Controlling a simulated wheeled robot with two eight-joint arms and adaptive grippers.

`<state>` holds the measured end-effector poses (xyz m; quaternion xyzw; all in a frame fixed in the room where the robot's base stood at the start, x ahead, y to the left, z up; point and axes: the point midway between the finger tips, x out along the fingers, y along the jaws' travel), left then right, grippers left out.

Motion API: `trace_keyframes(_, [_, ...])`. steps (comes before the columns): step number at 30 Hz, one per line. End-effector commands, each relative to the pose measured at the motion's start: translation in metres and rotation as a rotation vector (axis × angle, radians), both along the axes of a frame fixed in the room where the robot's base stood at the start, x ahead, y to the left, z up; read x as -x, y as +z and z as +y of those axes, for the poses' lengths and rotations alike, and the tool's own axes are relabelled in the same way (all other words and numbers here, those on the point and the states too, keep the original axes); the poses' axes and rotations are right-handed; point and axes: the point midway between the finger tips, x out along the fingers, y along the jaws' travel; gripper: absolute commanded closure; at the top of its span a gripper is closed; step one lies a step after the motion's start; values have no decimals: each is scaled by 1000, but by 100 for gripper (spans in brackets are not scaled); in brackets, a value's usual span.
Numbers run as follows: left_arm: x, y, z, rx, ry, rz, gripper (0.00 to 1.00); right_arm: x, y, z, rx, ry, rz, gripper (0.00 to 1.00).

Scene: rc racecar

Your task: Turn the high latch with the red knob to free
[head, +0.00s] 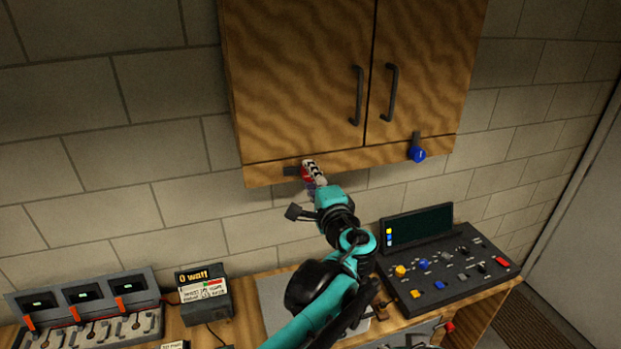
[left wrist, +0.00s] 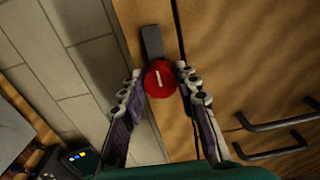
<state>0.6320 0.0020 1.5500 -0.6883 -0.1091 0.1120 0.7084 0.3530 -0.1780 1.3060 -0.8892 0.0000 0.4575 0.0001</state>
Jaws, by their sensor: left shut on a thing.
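The red knob (left wrist: 160,79) shows in the left wrist view as a round red disc with a white line, at the end of a dark latch bar (left wrist: 152,41) on the cabinet's lower edge. My left gripper (left wrist: 158,84) has one finger on each side of the knob and is shut on it. In the head view the left gripper (head: 312,172) is at the cabinet's lower left, where it covers most of the red knob (head: 306,172). The latch bar (head: 291,171) points left from the knob there. My right gripper is not in view.
The wooden cabinet (head: 300,75) has two doors with dark handles. A second latch with a blue knob (head: 417,155) hangs at its lower right. Below, a control console (head: 445,270), a small meter box (head: 205,295) and a switch panel (head: 85,310) stand on the bench.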

Motion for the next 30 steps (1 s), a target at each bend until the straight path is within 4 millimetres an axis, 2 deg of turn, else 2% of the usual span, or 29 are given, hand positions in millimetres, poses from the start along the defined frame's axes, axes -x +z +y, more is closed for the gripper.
trace_keyframes(18, [0,-1,0,44,1,-12,98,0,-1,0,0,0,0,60])
trace_keyframes(19, [0,-1,0,44,1,-12,67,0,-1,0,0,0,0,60])
trace_keyframes(21, [0,-1,0,44,1,-12,48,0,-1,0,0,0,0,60])
trace_keyframes(30, [1,-1,0,42,0,-13,48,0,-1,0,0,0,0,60])
